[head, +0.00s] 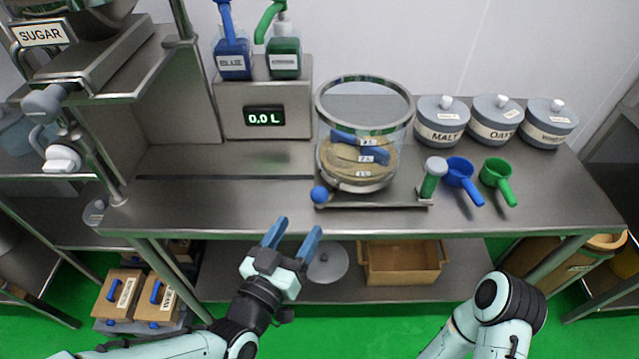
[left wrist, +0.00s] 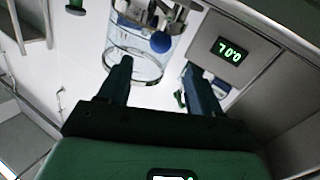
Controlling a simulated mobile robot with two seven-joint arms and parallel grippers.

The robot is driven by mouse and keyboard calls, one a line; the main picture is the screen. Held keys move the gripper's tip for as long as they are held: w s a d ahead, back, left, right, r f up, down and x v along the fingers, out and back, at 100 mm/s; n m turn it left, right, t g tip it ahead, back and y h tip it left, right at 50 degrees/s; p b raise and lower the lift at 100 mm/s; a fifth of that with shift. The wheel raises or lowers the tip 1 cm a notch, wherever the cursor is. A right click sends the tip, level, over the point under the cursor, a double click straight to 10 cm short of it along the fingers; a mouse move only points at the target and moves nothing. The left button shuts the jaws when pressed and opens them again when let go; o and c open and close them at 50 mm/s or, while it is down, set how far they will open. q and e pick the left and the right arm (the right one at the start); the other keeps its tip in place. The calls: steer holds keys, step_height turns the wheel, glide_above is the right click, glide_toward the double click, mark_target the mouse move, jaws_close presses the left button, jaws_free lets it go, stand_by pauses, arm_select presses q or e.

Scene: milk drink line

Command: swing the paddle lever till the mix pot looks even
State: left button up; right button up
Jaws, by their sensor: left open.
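The mix pot (head: 365,105) is a clear glass cylinder with a metal rim, on a low stand on the steel bench. Inside, a blue paddle (head: 376,153) lies over tan contents; I cannot tell how even they are. A lever bar with a blue ball knob (head: 319,194) sits at the stand's front left. My left gripper (head: 297,227) is open and empty, just off the bench's front edge, below and left of the knob. In the left wrist view the knob (left wrist: 160,42) and pot (left wrist: 135,68) show beyond the open fingers (left wrist: 155,68). My right gripper is out of view.
A dispenser (head: 262,110) with blue and green bottles stands left of the pot. Grey lidded jars (head: 441,120) stand at the back right. A blue scoop (head: 462,175) and a green scoop (head: 496,175) lie right of the pot. The bench front left is clear.

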mark_target(316, 201)
arm_select(q)
steer(key=p+x, duration=0.1)
steer(key=x, duration=0.9)
steer(key=shift+w+d, duration=0.15)
steer(key=shift+w, duration=0.2)
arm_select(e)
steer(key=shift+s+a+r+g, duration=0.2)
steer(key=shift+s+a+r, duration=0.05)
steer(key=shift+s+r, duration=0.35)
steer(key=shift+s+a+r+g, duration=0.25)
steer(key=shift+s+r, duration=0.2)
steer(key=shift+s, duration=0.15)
arm_select(q)
jaws_close()
